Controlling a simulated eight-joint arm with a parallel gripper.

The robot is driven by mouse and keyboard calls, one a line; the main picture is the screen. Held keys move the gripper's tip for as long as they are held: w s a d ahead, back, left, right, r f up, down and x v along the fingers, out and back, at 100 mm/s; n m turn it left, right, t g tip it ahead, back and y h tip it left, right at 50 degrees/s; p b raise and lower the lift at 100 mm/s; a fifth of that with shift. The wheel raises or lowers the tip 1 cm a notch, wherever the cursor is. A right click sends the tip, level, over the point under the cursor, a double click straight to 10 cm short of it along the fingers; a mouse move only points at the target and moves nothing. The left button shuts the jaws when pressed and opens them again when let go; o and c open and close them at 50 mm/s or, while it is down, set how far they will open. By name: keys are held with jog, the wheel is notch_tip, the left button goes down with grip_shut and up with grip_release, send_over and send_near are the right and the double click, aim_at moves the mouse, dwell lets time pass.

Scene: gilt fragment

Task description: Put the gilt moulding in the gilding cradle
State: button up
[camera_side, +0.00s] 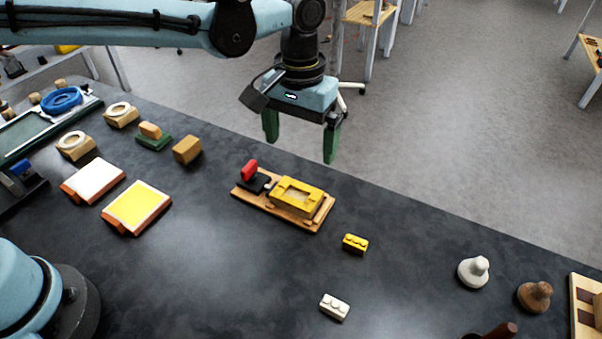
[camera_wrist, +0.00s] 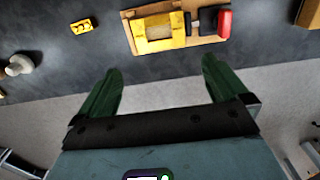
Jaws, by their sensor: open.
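The gilt moulding (camera_side: 355,243) is a small yellow block with rounded bumps on top. It lies on the dark bench to the right of the cradle, and shows at the upper left of the wrist view (camera_wrist: 84,26). The gilding cradle (camera_side: 297,195) is a yellow frame with a recess, on a wooden board with a red-handled clamp. It shows at the top of the wrist view (camera_wrist: 160,31). My gripper (camera_side: 301,143) is open and empty, raised above and behind the cradle near the bench's far edge. Its green fingers (camera_wrist: 162,68) are apart with nothing between them.
A white moulding (camera_side: 335,307) lies nearer the front. A white-topped pad (camera_side: 94,180), a yellow-topped pad (camera_side: 137,207) and a tan block (camera_side: 187,149) are to the left. White (camera_side: 474,271) and brown (camera_side: 535,296) knobbed pieces stand right. The bench between is clear.

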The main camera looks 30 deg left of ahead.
jog(key=s+a+r+t, duration=0.2)
jog(key=a, duration=0.5)
jog(key=s+a+r+t, duration=0.1)
jog(key=s+a+r, duration=0.2)
jog(key=a, duration=0.3)
jog(key=s+a+f+t, duration=0.4)
jog(key=s+a, duration=0.2)
jog(key=a, duration=0.2)
jog(key=shift+s+a, duration=0.2)
jog(key=shift+a, duration=0.2)
jog(key=shift+r, duration=0.1)
